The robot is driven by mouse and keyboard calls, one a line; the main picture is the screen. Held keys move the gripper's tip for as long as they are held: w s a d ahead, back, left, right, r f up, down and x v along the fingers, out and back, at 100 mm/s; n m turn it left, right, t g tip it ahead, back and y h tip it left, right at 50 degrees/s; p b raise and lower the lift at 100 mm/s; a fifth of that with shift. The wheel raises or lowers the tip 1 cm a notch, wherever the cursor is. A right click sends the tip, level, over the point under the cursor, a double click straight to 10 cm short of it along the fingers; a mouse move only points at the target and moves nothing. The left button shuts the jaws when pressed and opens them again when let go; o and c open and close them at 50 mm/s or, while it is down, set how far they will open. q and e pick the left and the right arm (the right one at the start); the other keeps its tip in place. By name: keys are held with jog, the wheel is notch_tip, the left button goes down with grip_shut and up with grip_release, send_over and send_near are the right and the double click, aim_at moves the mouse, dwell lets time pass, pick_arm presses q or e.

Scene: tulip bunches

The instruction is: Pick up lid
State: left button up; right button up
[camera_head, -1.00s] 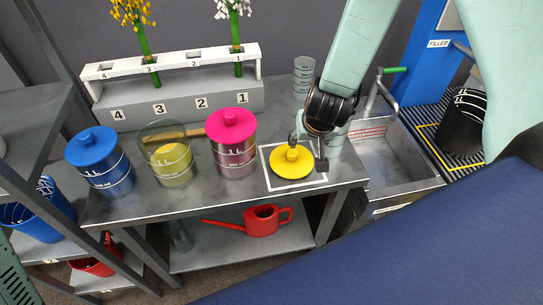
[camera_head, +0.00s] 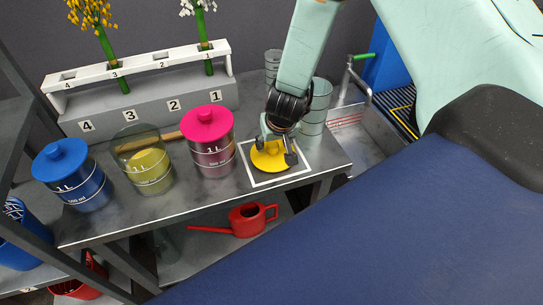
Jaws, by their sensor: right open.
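A yellow lid (camera_head: 265,162) with a knob lies flat inside a white square outline (camera_head: 297,176) on the grey bench. My right gripper (camera_head: 275,151) is open and low over the lid, with one finger on each side of its knob. The gripper partly hides the knob and the lid's far side, and I cannot tell whether the fingers touch it. An open clear jar with yellow contents (camera_head: 150,174) stands to the left without a lid. My left gripper is not in view.
A pink-lidded jar (camera_head: 212,150) stands close left of the square, and a blue-lidded jar (camera_head: 77,180) farther left. A clear cylinder (camera_head: 316,108) is just behind the gripper. A numbered flower rack (camera_head: 150,105) stands behind. A red watering can (camera_head: 247,220) sits on the lower shelf.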

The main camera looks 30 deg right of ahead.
jog(key=shift+w+f, duration=0.15)
jog(key=shift+f, duration=0.35)
jog(key=shift+w+d+f, duration=0.15)
jog(key=shift+d+f, duration=0.05)
jog(key=shift+a+r, duration=0.15)
jog(key=shift+a, duration=0.05)
jog(key=c, duration=0.4)
jog(key=shift+d, duration=0.15)
jog(key=c, duration=0.6)
grip_shut()
